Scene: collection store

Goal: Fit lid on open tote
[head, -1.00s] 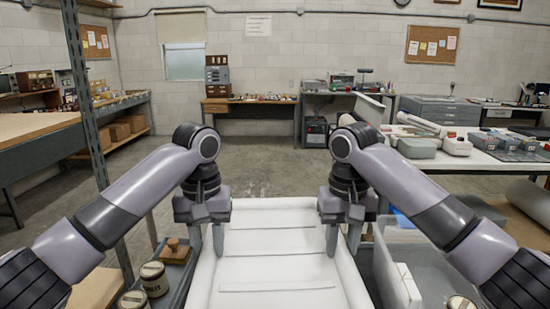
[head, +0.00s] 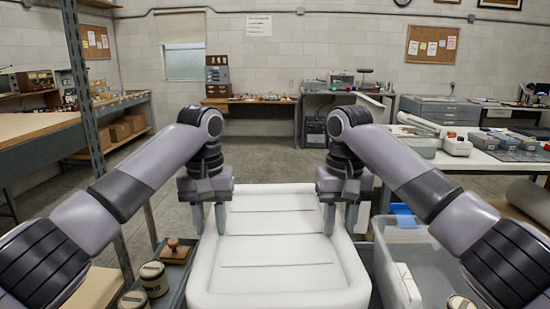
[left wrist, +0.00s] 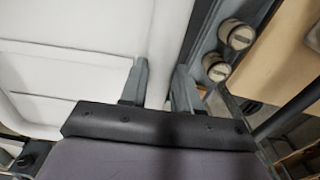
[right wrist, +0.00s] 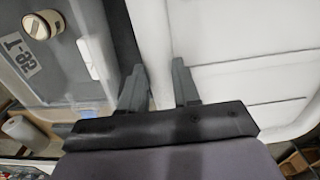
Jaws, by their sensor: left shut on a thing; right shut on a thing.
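A white ribbed lid (head: 275,225) lies between my arms in the head view. My left gripper (head: 208,222) is shut on its left rim and my right gripper (head: 340,222) on its right rim. The lid rim passes between the fingers in the left wrist view (left wrist: 160,40) and the right wrist view (right wrist: 160,35). What lies under the lid is hidden.
Several lidded jars (head: 153,278) and a wooden-handled stamp (head: 173,249) sit on a grey surface left of the lid. A shelf post (head: 95,140) rises at the left. A white table (head: 470,165) with boxes stands at the right. The floor beyond the lid is open.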

